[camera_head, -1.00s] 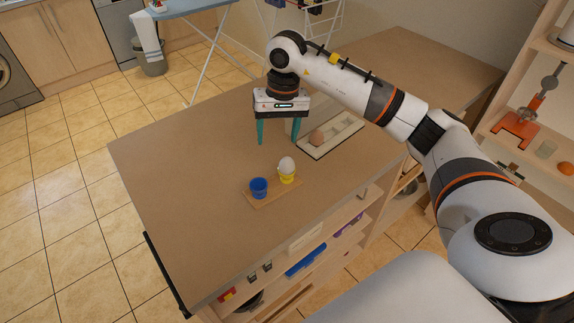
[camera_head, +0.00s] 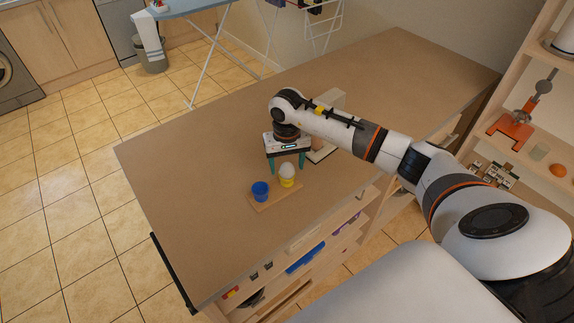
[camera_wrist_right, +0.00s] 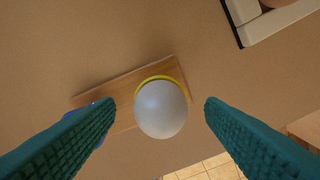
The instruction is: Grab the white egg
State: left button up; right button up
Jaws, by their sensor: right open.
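The white egg (camera_head: 287,171) stands in a yellow egg cup (camera_head: 287,183) on a small wooden board (camera_head: 273,197). In the right wrist view the egg (camera_wrist_right: 161,109) lies between the two teal fingers, with the yellow rim (camera_wrist_right: 157,78) showing behind it. My right gripper (camera_head: 286,169) is open and points down at the egg from above; the fingers appear apart from it. In the right wrist view the gripper (camera_wrist_right: 160,115) has a gap on each side of the egg. My left gripper is not in view.
A blue cup (camera_head: 260,191) stands left of the egg on the same board. A pale tray (camera_head: 322,152) with a brown egg, mostly hidden by my arm, lies behind to the right. The table's (camera_head: 190,170) left part is clear.

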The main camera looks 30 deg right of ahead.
jog(key=shift+f, duration=0.45)
jog(key=shift+c, duration=0.3)
jog(key=c, duration=0.7)
jog(key=shift+r, duration=0.1)
